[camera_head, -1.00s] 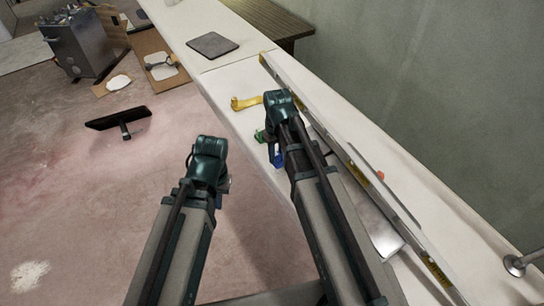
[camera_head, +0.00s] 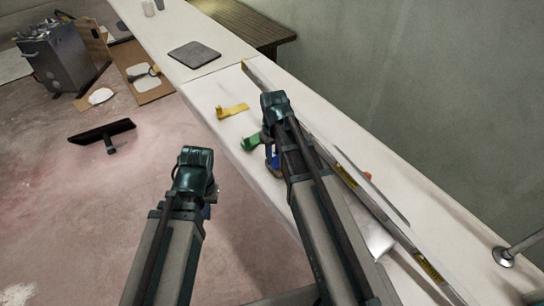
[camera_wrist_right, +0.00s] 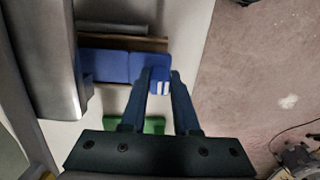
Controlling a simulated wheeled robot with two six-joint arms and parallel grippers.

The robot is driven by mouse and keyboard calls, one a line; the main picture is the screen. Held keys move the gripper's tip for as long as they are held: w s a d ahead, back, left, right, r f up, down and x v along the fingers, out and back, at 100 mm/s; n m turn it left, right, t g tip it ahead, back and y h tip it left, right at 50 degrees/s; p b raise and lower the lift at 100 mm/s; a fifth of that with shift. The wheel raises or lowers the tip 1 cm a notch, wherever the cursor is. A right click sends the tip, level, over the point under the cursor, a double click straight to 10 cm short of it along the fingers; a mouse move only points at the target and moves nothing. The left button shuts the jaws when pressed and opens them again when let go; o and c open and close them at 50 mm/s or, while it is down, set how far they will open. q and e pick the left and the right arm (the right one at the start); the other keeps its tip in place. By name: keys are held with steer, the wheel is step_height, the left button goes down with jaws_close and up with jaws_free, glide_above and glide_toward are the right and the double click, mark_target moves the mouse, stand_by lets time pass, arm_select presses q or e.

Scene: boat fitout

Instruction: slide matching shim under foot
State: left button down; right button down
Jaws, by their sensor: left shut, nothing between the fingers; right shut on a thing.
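My right gripper (camera_wrist_right: 160,76) is shut on the striped end of a blue shim (camera_wrist_right: 105,66) in the right wrist view. The shim's flat part reaches left, close to a brown strip (camera_wrist_right: 155,44) and a dark bar (camera_wrist_right: 112,28). I cannot tell whether it is under them. In the head view the blue shim (camera_head: 271,160) is mostly hidden by my right arm. A green shim (camera_head: 250,143) and a yellow shim (camera_head: 232,111) lie on the white bench. No foot is clearly identifiable. My left gripper (camera_head: 207,211) is shut and empty, over the floor side, its fingers mostly hidden.
A long level-like bar (camera_head: 345,176) runs along the white bench (camera_head: 330,123). A grey pad (camera_head: 194,54) lies at the bench's far part. A metal bin with tools (camera_head: 52,57) and cardboard pieces (camera_head: 150,88) are on the left.

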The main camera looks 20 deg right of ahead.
steer(key=c, duration=0.6)
jaws_free()
steer(key=shift+r, duration=0.15)
step_height(320, 180, up, 14)
steer(key=p, duration=1.3)
steer(key=shift+f+p, duration=0.25)
steer(key=shift+p, duration=0.15)
steer(key=shift+h, duration=0.6)
steer(key=s+a, duration=0.4)
steer(key=s, duration=0.1)
steer(key=s+a, duration=0.4)
steer(key=s, duration=0.1)
steer(key=s+a, duration=0.4)
steer(key=s, duration=0.1)
steer(key=shift+a, duration=0.15)
steer(key=shift+r, duration=0.1)
